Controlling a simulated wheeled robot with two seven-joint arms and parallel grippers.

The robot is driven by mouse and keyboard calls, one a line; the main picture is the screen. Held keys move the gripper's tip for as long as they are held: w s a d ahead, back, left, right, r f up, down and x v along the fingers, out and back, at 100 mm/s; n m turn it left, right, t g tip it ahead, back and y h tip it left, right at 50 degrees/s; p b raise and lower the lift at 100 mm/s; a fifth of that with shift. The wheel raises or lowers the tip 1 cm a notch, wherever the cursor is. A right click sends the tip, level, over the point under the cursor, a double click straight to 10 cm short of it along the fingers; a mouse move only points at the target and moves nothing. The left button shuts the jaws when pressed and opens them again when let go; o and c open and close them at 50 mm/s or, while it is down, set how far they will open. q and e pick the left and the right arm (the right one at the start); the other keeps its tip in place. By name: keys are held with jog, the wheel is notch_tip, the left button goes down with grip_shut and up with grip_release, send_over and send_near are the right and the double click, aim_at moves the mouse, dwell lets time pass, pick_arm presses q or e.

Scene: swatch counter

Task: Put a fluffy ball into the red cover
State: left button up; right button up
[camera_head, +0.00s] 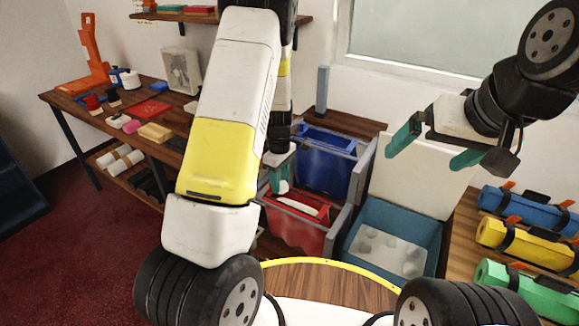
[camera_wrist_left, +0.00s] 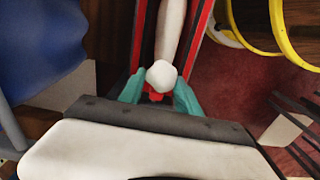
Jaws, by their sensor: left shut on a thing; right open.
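The red cover (camera_head: 295,232) hangs open in a grey frame in the middle of the head view, with a long white thing (camera_wrist_left: 170,28) lying in its opening. In the left wrist view its red edges (camera_wrist_left: 201,32) run on both sides of that white thing. My left gripper (camera_head: 278,181) is shut on a small white fluffy ball (camera_wrist_left: 161,76), which shows between its teal fingers over the red cover's opening. I cannot tell whether the ball touches the cover. My right gripper (camera_head: 431,150) is open and empty, raised at the right.
A blue cover (camera_head: 322,165) hangs behind the red one. A teal box (camera_head: 419,233) with several white balls stands to the right. Blue, yellow and green rolls (camera_head: 530,288) lie at far right. A table (camera_head: 62,98) with swatches is at left.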

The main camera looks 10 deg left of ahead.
pick_arm(q)
jog(key=shift+f, duration=0.2)
jog(key=o, duration=0.8)
jog(key=shift+o, duration=0.6)
jog(key=o, duration=0.5)
jog(key=shift+r, duration=3)
